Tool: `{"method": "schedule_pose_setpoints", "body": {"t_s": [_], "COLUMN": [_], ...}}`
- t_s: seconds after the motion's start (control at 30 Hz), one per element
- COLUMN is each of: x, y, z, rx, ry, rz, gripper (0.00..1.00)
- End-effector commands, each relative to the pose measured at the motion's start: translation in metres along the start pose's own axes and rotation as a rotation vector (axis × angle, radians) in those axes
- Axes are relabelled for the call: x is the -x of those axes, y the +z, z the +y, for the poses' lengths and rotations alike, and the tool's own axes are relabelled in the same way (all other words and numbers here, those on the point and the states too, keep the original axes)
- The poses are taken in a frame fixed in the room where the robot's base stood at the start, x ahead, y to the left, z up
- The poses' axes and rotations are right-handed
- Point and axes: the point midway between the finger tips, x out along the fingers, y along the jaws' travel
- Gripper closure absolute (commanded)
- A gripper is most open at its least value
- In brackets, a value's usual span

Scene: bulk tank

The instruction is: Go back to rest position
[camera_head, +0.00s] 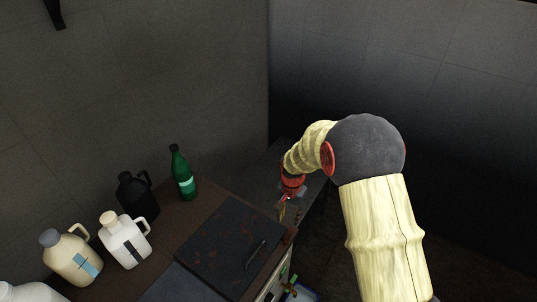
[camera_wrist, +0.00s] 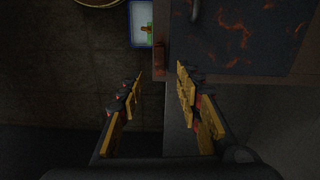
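My gripper (camera_head: 288,204) hangs at the end of my arm, just right of the bulk tank's corner in the head view. In the wrist view my gripper (camera_wrist: 160,72) shows two yellow-and-black fingers spread apart with nothing between them. The bulk tank's dark, rust-stained lid (camera_head: 215,245) with a handle lies to the left of my gripper. The lid also shows at the upper right of the wrist view (camera_wrist: 240,40), beyond the right fingertip.
On the brown top stand a green bottle (camera_head: 182,174), a black jug (camera_head: 137,196), a white jug (camera_head: 124,240) and a cream jug (camera_head: 72,258). A blue-rimmed tray (camera_wrist: 133,25) lies low beside the tank. Dark walls close in behind. A dark surface (camera_head: 263,178) lies behind my gripper.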

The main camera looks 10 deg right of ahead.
Motion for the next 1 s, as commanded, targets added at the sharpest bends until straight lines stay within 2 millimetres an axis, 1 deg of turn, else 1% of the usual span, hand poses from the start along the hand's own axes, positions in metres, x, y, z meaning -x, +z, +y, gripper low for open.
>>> {"method": "schedule_pose_setpoints", "body": {"t_s": [0.17,0.27,0.33,0.4,0.43,0.5,0.67,0.87,0.9,1.0], "x": [0.0,0.0,-0.005,-0.009,-0.005,0.012,0.053,0.114,0.127,0.157], "y": [0.0,0.003,0.014,0.032,0.039,0.052,0.074,0.104,0.112,0.131], "z": [0.0,0.002,0.012,0.027,0.033,0.043,0.061,0.085,0.091,0.106], "rx": [0.019,0.073,0.135,0.202,0.234,0.302,0.414,0.54,0.565,0.62], "ry": [0.0,0.008,0.028,0.054,0.059,0.062,0.052,0.022,0.013,-0.008], "rz": [0.0,-0.01,-0.038,-0.079,-0.091,-0.103,-0.098,-0.047,-0.03,0.018], "gripper": [0.65,0.65,0.65,0.65,0.65,0.65,0.65,0.65,0.65,0.65]}}
